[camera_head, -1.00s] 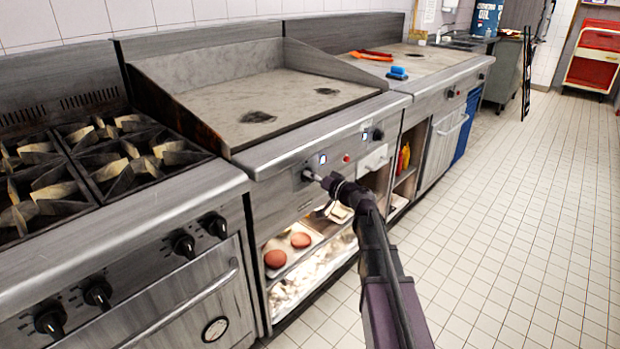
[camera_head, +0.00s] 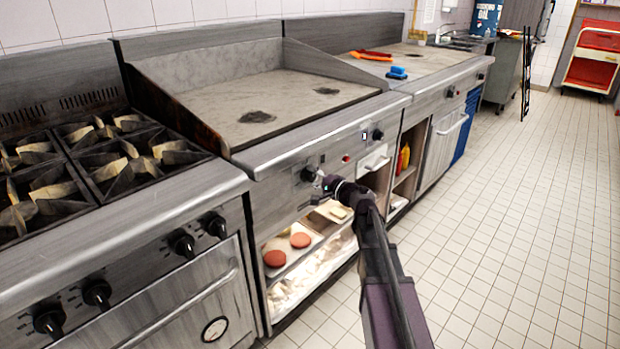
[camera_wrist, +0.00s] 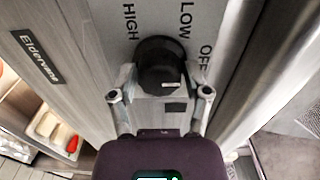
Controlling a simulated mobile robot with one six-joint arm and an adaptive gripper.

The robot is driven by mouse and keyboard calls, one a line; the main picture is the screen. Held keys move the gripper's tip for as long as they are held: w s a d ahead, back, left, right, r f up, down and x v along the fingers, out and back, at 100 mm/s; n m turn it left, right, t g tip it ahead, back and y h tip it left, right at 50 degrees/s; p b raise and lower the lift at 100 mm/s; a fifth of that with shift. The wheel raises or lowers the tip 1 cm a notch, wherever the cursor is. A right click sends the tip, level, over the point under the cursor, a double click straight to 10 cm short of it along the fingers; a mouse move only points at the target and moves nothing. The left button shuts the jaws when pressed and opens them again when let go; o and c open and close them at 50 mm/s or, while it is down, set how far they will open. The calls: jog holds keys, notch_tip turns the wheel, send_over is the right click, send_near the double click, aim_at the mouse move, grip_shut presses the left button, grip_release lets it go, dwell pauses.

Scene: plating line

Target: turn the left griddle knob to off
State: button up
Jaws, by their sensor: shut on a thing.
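The left griddle knob (camera_head: 309,174) is a dark round knob on the griddle's front panel. In the wrist view the knob (camera_wrist: 160,62) sits between my two fingers, by printed HIGH, LOW and OFF labels (camera_wrist: 205,62). A short white mark on its face lies toward the OFF side. My gripper (camera_head: 322,182) is shut on the knob, one finger on each side; finger contact is hard to see.
A burner stove (camera_head: 110,165) with several black knobs stands at left. Below the griddle, a shelf holds a tray with two reddish patties (camera_head: 300,240). A red button (camera_head: 346,158) sits between the griddle knobs. The tiled floor (camera_head: 530,230) at right is clear.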

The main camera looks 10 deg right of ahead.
jog(key=shift+w+a+r+m, duration=0.1)
jog(key=shift+w+a+m, duration=0.1)
jog(key=shift+m, duration=0.1)
jog(key=o, duration=1)
jog(key=shift+s+d, duration=0.1)
jog(key=shift+s, duration=0.1)
jog(key=shift+v, duration=5.85)
